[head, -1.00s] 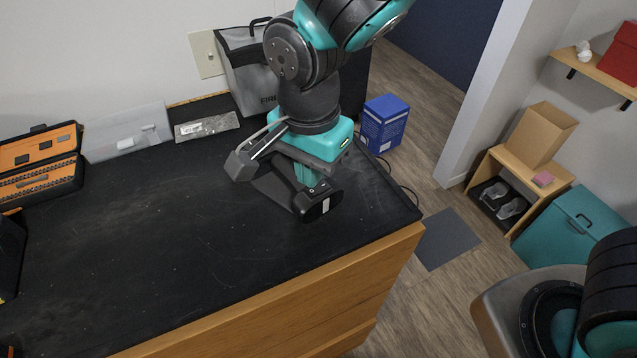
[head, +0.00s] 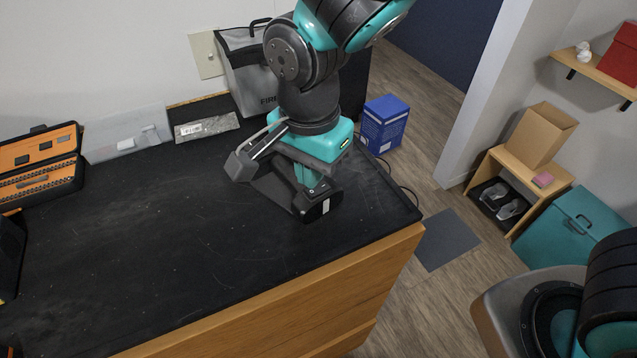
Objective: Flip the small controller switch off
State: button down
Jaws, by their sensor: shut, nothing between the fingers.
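My gripper (head: 286,186) is low over the right part of the black worktop, near its front right corner. It is shut and holds nothing that I can see. Its grey and black parts and my teal wrist cover the spot beneath it, so I cannot tell whether it touches anything.
The black worktop (head: 150,240) is clear in its middle. A grey bag (head: 245,75) stands behind my arm. A blue box (head: 385,122) is beyond the right edge.

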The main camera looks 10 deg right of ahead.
aim_at(314, 192)
jog(key=shift+f+b, duration=0.85)
jog(key=shift+f, duration=0.45)
dwell(0.9)
jog(key=shift+r, duration=0.1)
notch_tip(314, 192, up, 7)
jog(key=p, duration=0.6)
dwell(0.5)
jog(key=shift+d, duration=0.15)
jog(key=s+d+r+n+y+b, duration=0.2)
jog(key=s+d+n+y+b, duration=0.2)
jog(key=n, duration=1.2)
jog(key=shift+s+d+b, duration=1.9)
jog(key=shift+s+d, duration=0.95)
jog(key=shift+s, duration=0.3)
